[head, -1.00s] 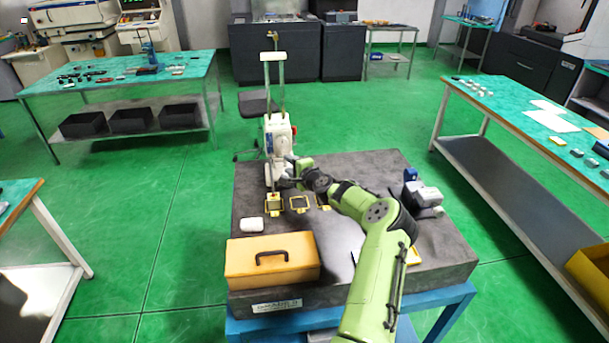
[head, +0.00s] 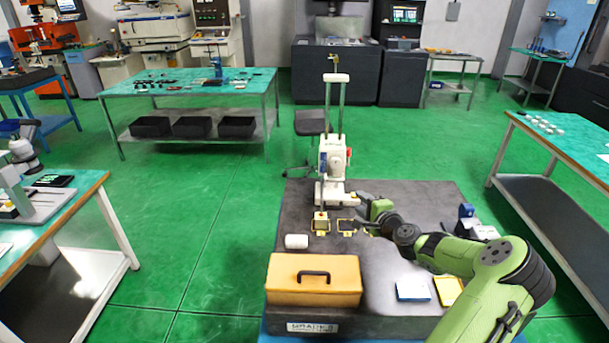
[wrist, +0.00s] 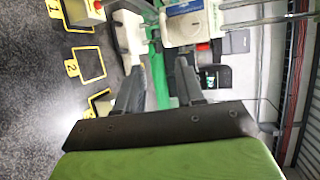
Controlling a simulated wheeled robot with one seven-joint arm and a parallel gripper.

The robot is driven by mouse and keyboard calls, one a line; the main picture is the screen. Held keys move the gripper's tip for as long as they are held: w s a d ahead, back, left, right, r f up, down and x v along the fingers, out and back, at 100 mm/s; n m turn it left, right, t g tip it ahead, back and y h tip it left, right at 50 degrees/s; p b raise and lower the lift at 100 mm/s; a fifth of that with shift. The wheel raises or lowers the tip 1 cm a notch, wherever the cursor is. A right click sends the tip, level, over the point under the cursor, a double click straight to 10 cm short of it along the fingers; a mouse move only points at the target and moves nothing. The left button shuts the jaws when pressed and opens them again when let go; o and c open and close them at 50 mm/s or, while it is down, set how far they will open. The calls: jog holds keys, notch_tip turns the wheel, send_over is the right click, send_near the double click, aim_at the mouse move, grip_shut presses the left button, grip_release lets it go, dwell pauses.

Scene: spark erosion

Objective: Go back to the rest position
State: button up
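My gripper (wrist: 160,90) shows in the wrist view with its two dark fingers apart and nothing between them. In the head view my green arm reaches over the dark granite table (head: 420,205) from the lower right, and the gripper end is near the white measuring stand (head: 333,160). The stand is upright at the back of the table. It also shows beyond my fingers in the wrist view (wrist: 186,24). The exact gap between the fingers and the stand is hard to tell.
Yellow square frames (wrist: 88,64) lie on the granite. An orange case (head: 314,280), a white cylinder (head: 296,241), a blue-edged card (head: 413,290) and a yellow-edged card (head: 448,291) sit in front. Green-topped benches (head: 190,88) stand around with open floor (head: 210,220) between.

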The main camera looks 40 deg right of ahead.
jog(key=w+a+r+n+g+y, duration=0.1)
jog(key=w+a+n+g+y, duration=0.3)
jog(key=a, duration=0.6)
jog(key=w+a+r+n+y, duration=0.1)
jog(key=a+n+y, duration=0.1)
jog(key=a+n, duration=0.6)
jog(key=s+a+r+n+g, duration=0.2)
jog(key=s+a+n+g, duration=0.1)
jog(key=a, duration=0.9)
jog(key=s+a+r+n, duration=0.2)
jog(key=s+a, duration=0.2)
jog(key=s, duration=0.4)
jog(key=s+a+r+n+g+h, duration=0.1)
jog(key=s+a+r+n, duration=0.2)
jog(key=s, duration=0.5)
jog(key=s+a+r+n+g, duration=0.1)
jog(key=s+a+r+n, duration=0.1)
jog(key=s+a, duration=0.3)
jog(key=s, duration=0.4)
jog(key=shift+a+r, duration=0.25)
jog(key=shift+r, duration=0.05)
jog(key=shift+d, duration=0.1)
